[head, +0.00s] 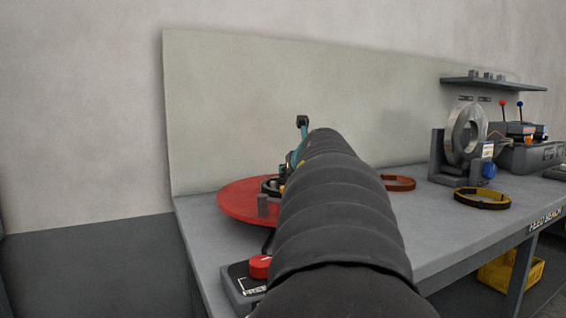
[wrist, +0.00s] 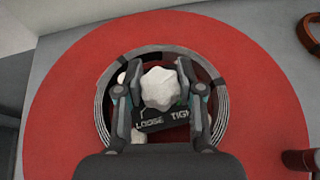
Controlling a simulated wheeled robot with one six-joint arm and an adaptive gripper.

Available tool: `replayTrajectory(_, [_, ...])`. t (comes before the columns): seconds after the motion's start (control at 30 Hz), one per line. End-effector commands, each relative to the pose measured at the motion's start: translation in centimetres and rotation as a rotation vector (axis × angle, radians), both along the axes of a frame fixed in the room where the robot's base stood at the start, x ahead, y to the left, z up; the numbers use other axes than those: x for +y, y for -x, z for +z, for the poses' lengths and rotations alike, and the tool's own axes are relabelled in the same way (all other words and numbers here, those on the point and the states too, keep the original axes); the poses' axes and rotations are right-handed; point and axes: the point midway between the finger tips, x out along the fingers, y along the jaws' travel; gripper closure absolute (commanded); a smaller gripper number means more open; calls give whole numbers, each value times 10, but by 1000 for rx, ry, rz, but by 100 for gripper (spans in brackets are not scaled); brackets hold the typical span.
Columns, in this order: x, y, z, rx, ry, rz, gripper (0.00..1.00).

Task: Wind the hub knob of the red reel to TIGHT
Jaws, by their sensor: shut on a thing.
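The red reel (head: 238,199) lies flat on the bench, partly hidden behind my arm in the head view. In the wrist view the red reel (wrist: 70,70) fills most of the picture, with a dark ring around its middle. The pale lobed hub knob (wrist: 160,88) is at the centre. My gripper (wrist: 158,92) is over the hub with a finger on each side of the knob, shut on it. A dark label (wrist: 160,118) below the knob reads LOOSE at left and TIGHT, partly covered, at right. I cannot make out a pointer on the knob.
A red button (head: 260,267) on a box marked FREE is at the bench's front left. An orange ring (head: 399,183) and a yellow ring (head: 482,199) lie to the right. A steel coil on a stand (head: 465,135) and a machine (head: 530,150) stand further right.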

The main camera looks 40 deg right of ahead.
Motion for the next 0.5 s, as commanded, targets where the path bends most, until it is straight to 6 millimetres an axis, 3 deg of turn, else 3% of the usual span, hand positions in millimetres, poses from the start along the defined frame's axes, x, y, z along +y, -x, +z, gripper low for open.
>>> replayTrajectory(0.5, [0,-1,0,0,0,-108,97])
